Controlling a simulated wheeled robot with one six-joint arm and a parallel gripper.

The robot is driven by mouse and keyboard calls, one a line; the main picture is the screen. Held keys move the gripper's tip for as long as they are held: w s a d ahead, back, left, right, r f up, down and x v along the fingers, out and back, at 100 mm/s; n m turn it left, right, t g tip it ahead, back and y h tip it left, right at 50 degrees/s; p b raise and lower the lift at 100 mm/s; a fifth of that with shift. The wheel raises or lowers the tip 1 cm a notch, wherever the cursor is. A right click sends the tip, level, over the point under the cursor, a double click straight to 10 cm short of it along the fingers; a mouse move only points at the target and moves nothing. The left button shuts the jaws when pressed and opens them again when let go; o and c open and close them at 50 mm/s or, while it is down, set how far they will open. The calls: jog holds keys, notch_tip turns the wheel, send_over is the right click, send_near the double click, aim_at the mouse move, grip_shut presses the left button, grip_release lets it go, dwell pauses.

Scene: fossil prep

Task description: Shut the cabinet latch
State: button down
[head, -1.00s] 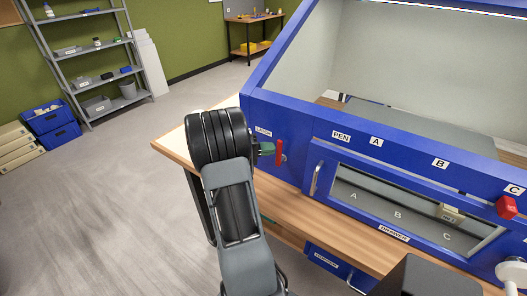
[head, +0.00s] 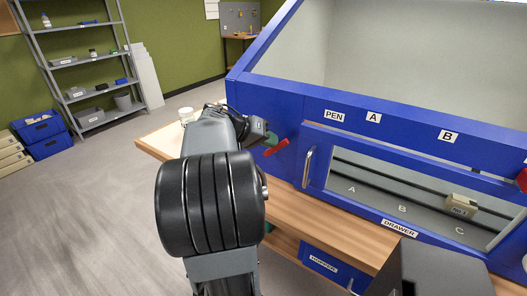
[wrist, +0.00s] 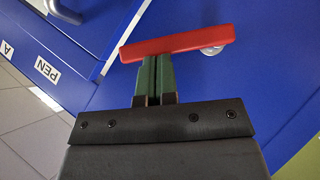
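The cabinet latch is a red bar handle (head: 276,147) on the blue cabinet front (head: 290,120), left of the PEN label. In the head view it slants, nearly level, its right end higher. In the wrist view the red handle (wrist: 178,43) lies across my fingertips, with a pale round pivot near its right end. My gripper (head: 271,140) has green fingers, which show side by side with only a thin line between them in the wrist view (wrist: 157,62). They meet the handle's edge near its left part; I see no handle between them. My arm hides the latch label.
A silver door handle (head: 308,167) stands just right of the latch on the windowed front. A wooden bench top (head: 290,215) runs below, with a hopper drawer (head: 322,264) under it. A white-lidded jar (head: 186,115) stands behind my arm.

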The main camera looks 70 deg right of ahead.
aim_at(285, 142)
jog(key=s+f+m+t+b, duration=0.1)
jog(key=t+b, duration=0.1)
jog(key=b, duration=0.1)
jog(key=s+f+m+t+b, duration=0.1)
jog(key=t+b, duration=0.1)
jog(key=b, duration=0.1)
jog(key=s+f+m+t+b, duration=0.1)
jog(key=s+t+b, duration=0.1)
jog(key=b, duration=0.1)
jog(key=shift+a+f+b, duration=0.25)
jog(key=shift+a+b, duration=0.05)
jog(key=shift+b, duration=0.1)
jog(key=shift+s+f, duration=0.1)
dwell(0.3)
notch_tip(285, 142, up, 5)
jog(key=p, duration=0.3)
jog(key=v, duration=0.9)
jog(key=shift+a, duration=0.55)
jog(key=shift+s+f, duration=0.1)
jog(key=shift+s, duration=0.05)
